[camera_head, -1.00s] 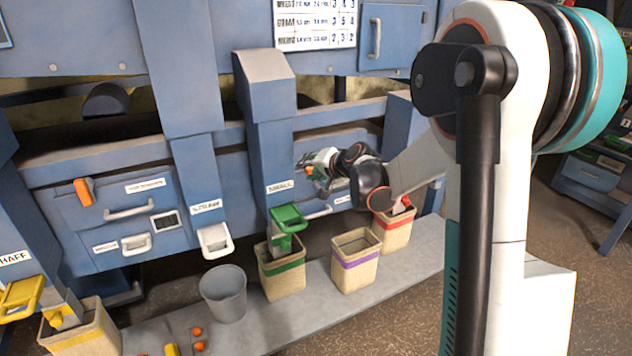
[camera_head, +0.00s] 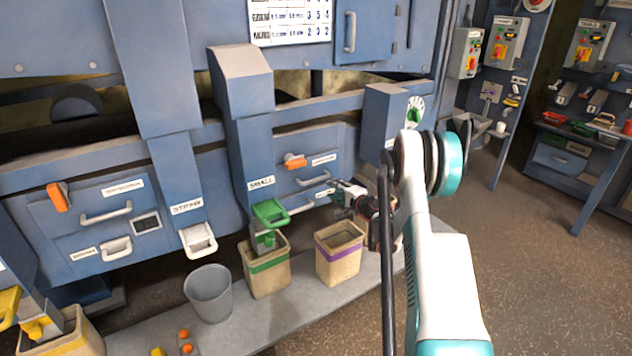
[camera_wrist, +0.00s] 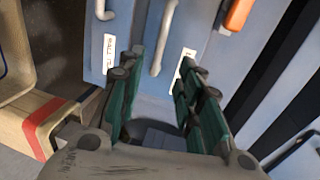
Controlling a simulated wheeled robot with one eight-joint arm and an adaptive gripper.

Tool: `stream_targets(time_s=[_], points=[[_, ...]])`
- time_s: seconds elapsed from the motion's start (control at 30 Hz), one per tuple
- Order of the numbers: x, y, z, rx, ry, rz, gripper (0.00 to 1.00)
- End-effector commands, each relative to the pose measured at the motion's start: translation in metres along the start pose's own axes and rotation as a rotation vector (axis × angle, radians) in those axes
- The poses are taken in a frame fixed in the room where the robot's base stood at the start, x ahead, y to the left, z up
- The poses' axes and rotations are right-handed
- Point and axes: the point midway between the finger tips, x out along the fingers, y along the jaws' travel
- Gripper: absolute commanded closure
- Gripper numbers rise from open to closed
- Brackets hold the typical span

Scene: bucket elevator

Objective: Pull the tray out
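The blue panel with drawer fronts (camera_head: 300,147) is right of the small chute; I cannot tell which front is the tray. Its upper pale bar handle (camera_head: 315,180) lies below an orange latch (camera_head: 294,161). A lower handle (camera_head: 302,208) is partly seen. My gripper (camera_head: 343,193) is just right of the handles, in front of the panel. In the wrist view my gripper (camera_wrist: 154,80) is open and empty, its teal fingers apart. The upper handle (camera_wrist: 164,38) is ahead of the gap, apart from the fingers. The lower handle (camera_wrist: 103,10) is at upper left.
A green-striped basket (camera_head: 267,283) and a purple-striped basket (camera_head: 341,271) stand on the grey ledge below. A red-striped basket (camera_wrist: 30,125) is left of my gripper in the wrist view. A grey bucket (camera_head: 209,310) stands further left. Open floor lies right.

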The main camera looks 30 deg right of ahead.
Motion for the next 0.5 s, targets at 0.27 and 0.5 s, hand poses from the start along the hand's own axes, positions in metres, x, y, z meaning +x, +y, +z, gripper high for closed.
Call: stream_targets(time_s=[0.27, 0.5], points=[[0.046, 0.003, 0.002, -0.001, -0.003, 0.001, 0.67], [0.093, 0.003, 0.002, -0.003, -0.002, 0.001, 0.67]])
